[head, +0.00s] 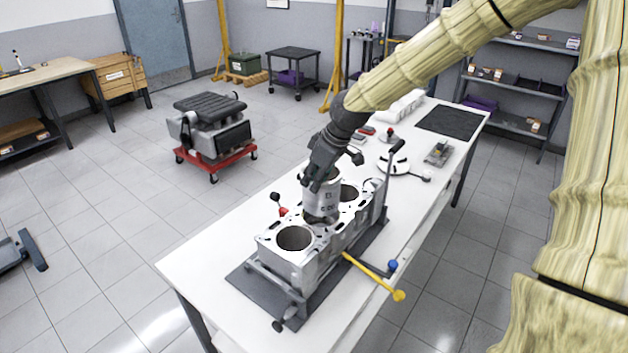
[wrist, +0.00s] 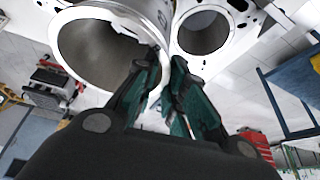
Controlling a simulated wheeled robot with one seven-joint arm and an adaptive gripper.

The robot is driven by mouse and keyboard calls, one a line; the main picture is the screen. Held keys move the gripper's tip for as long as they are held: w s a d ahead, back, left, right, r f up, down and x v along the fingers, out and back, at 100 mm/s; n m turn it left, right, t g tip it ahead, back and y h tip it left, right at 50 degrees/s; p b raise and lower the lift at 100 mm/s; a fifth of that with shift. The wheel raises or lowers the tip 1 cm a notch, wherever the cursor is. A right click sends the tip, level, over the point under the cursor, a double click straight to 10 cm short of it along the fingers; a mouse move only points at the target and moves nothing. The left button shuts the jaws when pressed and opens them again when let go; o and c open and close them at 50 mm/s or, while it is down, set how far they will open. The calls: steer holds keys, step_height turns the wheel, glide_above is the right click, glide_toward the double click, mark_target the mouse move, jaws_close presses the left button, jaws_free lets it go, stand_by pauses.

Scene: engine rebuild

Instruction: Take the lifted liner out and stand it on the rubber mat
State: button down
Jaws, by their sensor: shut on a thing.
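The liner (head: 322,200) is a grey metal cylinder, upright above the deck of the engine block (head: 285,262), over a bore behind the front one. Whether its lower end is clear of the bore cannot be told. My gripper (head: 320,178) is at its upper rim from above. In the wrist view my gripper (wrist: 164,58) is shut on the liner wall, one finger inside the open end and one outside; the liner (wrist: 72,45) shows as a large ring. A black rubber mat (head: 448,122) lies flat and bare at the table's far end.
The block sits in a stand on a dark grey sheet (head: 243,283) on the white table (head: 190,255). A yellow bar (head: 375,277) sticks out to the right.

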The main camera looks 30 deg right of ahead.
step_height(320, 180, up, 9)
steer(key=p, duration=0.6)
steer(key=shift+f+p, duration=0.2)
steer(key=shift+p, duration=0.2)
stand_by(1.0)
